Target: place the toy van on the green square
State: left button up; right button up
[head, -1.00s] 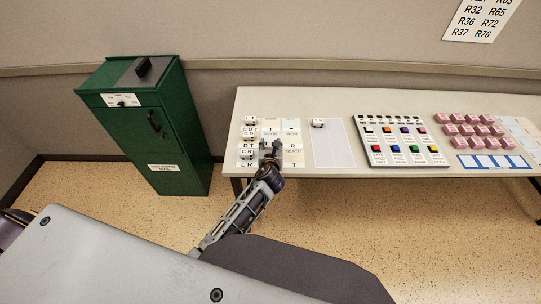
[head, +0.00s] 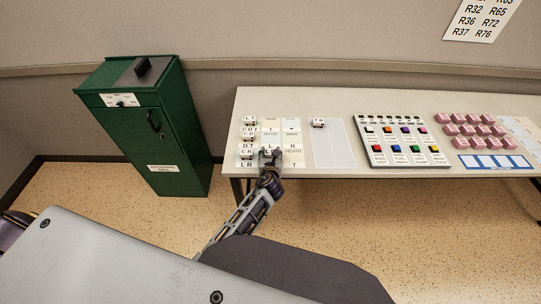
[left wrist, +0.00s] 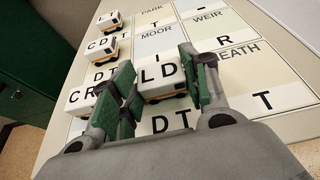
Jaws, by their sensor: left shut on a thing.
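My left gripper (head: 270,150) is over the lettered white board (head: 292,124) at the left end of the table. In the left wrist view its two fingers (left wrist: 162,88) are shut on a small white toy van (left wrist: 165,92) with an orange stripe and the letters LD on top. The van is low over the board, among pale cells marked with words; I cannot tell whether it touches. Other vans stand in the board's left column, one (left wrist: 110,24) at the top and one (left wrist: 88,101) left of the fingers. I cannot make out a clearly green square on the board. My right gripper is not in view.
Another small van (head: 318,123) stands on a pale panel (head: 333,148). Right of it are a panel of coloured buttons (head: 388,160) and pink blocks (head: 468,130). A green cabinet (head: 158,130) stands on the floor left of the table. The floor in front is clear.

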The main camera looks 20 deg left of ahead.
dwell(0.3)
pick_arm(q)
jog(key=o, duration=1)
jog(key=shift+c, duration=0.2)
jog(key=shift+s+r, duration=0.1)
jog(key=shift+s+d+r, duration=0.2)
jog(key=shift+s, duration=0.25)
jog(key=v, duration=1)
jog(key=shift+s, duration=0.4)
